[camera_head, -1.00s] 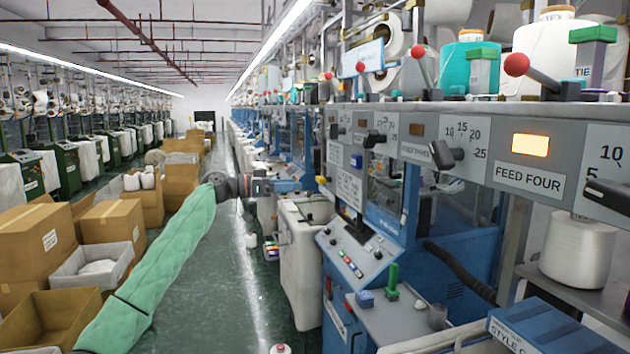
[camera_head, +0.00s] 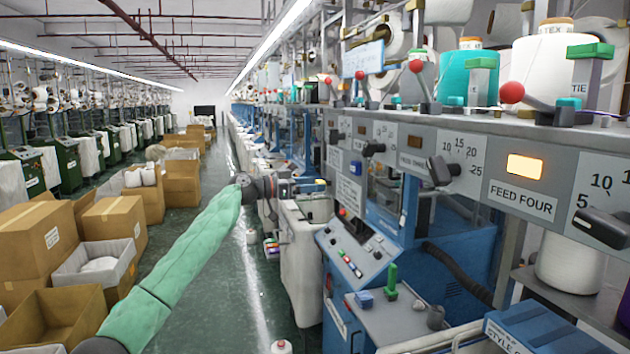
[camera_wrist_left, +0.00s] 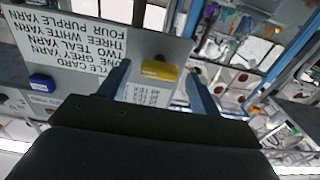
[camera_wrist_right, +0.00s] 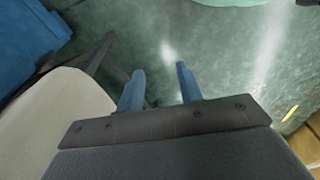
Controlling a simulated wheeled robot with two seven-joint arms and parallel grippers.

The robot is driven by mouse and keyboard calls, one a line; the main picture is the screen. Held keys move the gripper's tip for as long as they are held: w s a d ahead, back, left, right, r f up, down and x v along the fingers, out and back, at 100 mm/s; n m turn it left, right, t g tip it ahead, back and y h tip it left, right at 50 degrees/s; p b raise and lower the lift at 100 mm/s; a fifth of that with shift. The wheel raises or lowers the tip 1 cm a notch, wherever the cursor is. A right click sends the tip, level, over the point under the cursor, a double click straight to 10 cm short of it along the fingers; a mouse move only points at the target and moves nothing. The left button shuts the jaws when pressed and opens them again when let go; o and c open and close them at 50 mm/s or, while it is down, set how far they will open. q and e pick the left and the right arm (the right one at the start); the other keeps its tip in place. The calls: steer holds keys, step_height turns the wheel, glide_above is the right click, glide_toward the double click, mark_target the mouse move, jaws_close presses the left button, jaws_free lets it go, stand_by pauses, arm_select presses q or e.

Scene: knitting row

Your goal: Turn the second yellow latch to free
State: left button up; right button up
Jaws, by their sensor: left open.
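A yellow latch (camera_wrist_left: 159,70) is on a grey panel in the left wrist view. It lies between the two spread fingers of my left gripper (camera_wrist_left: 158,82), which is open with nothing clamped. In the head view the yellow latch (camera_head: 320,182) shows small, by my left gripper (camera_head: 312,188), at the end of the green-sleeved arm. I cannot tell whether the fingers touch it. My right gripper (camera_wrist_right: 160,78) is in its wrist view only. Its fingers are apart and empty above the green floor.
A style card (camera_wrist_left: 105,35) and a blue latch (camera_wrist_left: 42,82) are on the panel near my left gripper. Cardboard boxes (camera_head: 112,222) line the aisle's left. A control console (camera_head: 355,250) and the FEED FOUR panel (camera_head: 520,200) stand at right. The aisle floor (camera_head: 235,290) is open.

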arm_select(q)
steer(key=shift+w+d, duration=0.2)
steer(key=shift+d, duration=0.35)
arm_select(e)
steer(key=shift+s+d+f, duration=0.15)
steer(key=shift+f, duration=0.55)
arm_select(q)
steer(key=c, duration=1)
